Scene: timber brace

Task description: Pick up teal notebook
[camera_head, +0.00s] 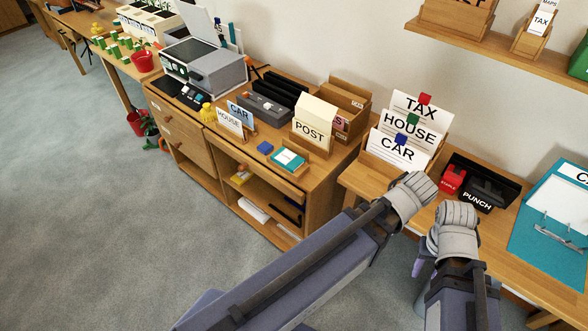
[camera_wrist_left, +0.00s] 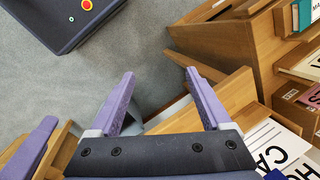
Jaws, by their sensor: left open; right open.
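The teal notebook (camera_head: 289,158) is a small teal item with a white face, lying in a low wooden tray on the cabinet top, in front of the POST holder. A teal item (camera_wrist_left: 306,12) at the upper right edge of the left wrist view appears to be it. My left gripper (camera_wrist_left: 158,78) is open and empty, over the front edge of the desk by the gap beside the cabinet. In the head view its fingers are hidden behind its wrist. My right gripper (camera_head: 420,260) is at the desk front, mostly hidden by its wrist, and open. Both are apart from the notebook.
The CAR, HOUSE and TAX cards (camera_head: 400,135) stand on the desk behind my left wrist. A red stapler (camera_head: 453,180), black punch (camera_head: 484,187) and teal binder (camera_head: 530,228) are to the right. A blue block (camera_head: 265,147) sits beside the notebook.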

